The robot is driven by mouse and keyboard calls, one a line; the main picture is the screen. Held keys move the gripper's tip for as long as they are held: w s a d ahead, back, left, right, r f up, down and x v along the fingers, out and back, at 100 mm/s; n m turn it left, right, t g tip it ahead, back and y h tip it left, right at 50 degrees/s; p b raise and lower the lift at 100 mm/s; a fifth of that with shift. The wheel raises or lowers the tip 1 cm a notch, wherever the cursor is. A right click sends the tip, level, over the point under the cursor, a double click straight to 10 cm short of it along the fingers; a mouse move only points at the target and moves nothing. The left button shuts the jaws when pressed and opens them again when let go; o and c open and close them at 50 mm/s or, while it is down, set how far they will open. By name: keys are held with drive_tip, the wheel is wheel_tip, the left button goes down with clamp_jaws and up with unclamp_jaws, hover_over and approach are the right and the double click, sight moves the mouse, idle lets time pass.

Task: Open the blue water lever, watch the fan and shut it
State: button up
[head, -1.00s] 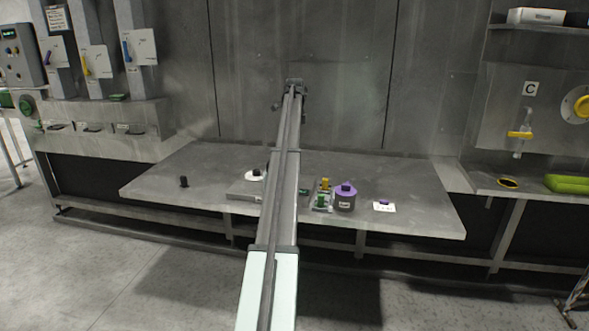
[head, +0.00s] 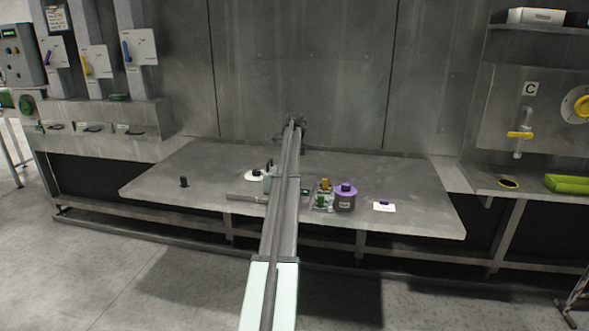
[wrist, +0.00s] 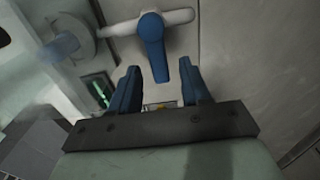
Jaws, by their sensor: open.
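A blue lever (wrist: 153,48) sits on a white pipe in the wrist view, its handle pointing down the picture towards my gripper. My gripper (wrist: 158,72) is open, with its two dark blue fingers apart. The handle's tip lies between the fingertips in the picture; I cannot tell whether they touch. In the head view my gripper is largely hidden behind my arm. I cannot pick out a fan with certainty. A blue handle (head: 126,51) also shows on a wall panel at the upper left of the head view.
A green-lit display (wrist: 98,92) is left of the fingers. On the grey table (head: 420,220) are a purple-topped pot (head: 345,198), a white card (head: 384,207), a white disc (head: 254,176) and a black knob (head: 184,181). The table's left part is mostly clear.

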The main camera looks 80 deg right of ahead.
drive_tip(key=shift+f, duration=0.1)
drive_tip(key=shift+c, duration=0.2)
clamp_jaws()
drive_tip(key=shift+d, duration=0.1)
idle(0.4)
drive_tip(key=n, duration=0.1)
drive_tip(key=d+n, duration=0.1)
drive_tip(key=n, duration=0.1)
drive_tip(key=shift+w+d+n, duration=0.1)
drive_tip(key=shift+d+n, duration=0.05)
drive_tip(key=shift+n, duration=0.15)
drive_tip(key=n, duration=0.1)
drive_tip(key=d+n, duration=0.1)
drive_tip(key=n, duration=0.1)
drive_tip(key=w+n, duration=0.1)
drive_tip(key=shift+d+n, duration=0.3)
drive_tip(key=n, duration=0.2)
drive_tip(key=w+d+n, duration=0.1)
drive_tip(key=n, duration=0.1)
drive_tip(key=shift+w, duration=0.2)
drive_tip(key=shift+w+d+n, duration=0.15)
drive_tip(key=shift+w+n, duration=0.25)
drive_tip(key=shift+n, duration=0.7)
drive_tip(key=shift+w+d+n, duration=0.1)
drive_tip(key=shift+w+n, duration=0.25)
drive_tip(key=shift+n, duration=0.75)
